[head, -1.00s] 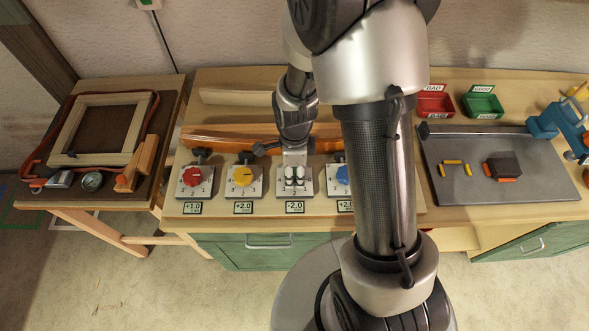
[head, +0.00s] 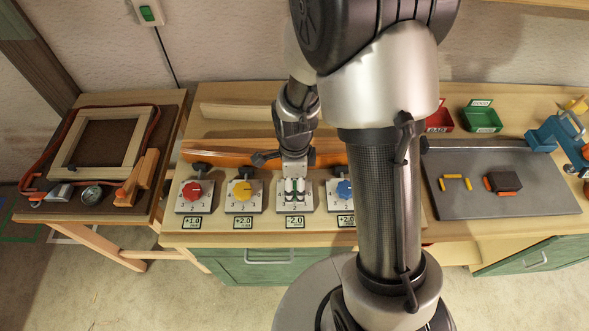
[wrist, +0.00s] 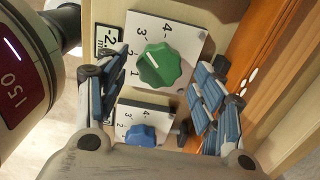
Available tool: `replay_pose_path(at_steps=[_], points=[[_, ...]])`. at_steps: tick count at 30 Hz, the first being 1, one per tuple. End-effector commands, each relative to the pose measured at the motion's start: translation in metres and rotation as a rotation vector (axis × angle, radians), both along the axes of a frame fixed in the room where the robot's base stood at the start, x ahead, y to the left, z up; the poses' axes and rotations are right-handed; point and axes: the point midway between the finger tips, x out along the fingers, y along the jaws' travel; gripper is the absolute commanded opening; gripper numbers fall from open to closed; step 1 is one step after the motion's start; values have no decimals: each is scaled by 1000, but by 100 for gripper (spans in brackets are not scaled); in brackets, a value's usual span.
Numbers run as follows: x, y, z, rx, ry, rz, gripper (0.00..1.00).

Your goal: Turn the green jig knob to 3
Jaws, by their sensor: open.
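The green jig knob (wrist: 160,66) sits on a white plate marked 1 to 4, seen in the wrist view. Its white pointer line points up-left, roughly between 2 and 3; I cannot tell exactly. My gripper (wrist: 170,62) is open, with a blue-padded finger on either side of the knob; I cannot tell whether they touch it. In the head view my gripper (head: 295,188) is over the third plate from the left and hides most of the green knob. The label (head: 295,221) below that plate reads -2.0.
Red (head: 193,190), yellow (head: 242,190) and blue (head: 344,190) knobs stand in the same row; the blue one is close beside my fingers. An orange lath (head: 230,154) lies behind the row. A grey mat (head: 480,205) is at right.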

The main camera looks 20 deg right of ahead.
Motion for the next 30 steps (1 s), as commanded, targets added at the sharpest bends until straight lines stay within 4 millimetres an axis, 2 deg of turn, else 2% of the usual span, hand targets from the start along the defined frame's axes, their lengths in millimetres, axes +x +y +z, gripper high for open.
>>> replay_pose_path(at_steps=[9, 15, 20, 30], points=[[2, 0, 69, 0, -7, 0, 62], [1, 0, 96, 0, -4, 0, 62], [0, 0, 103, 0, -1, 0, 62], [0, 0, 103, 0, 0, 0, 62]])
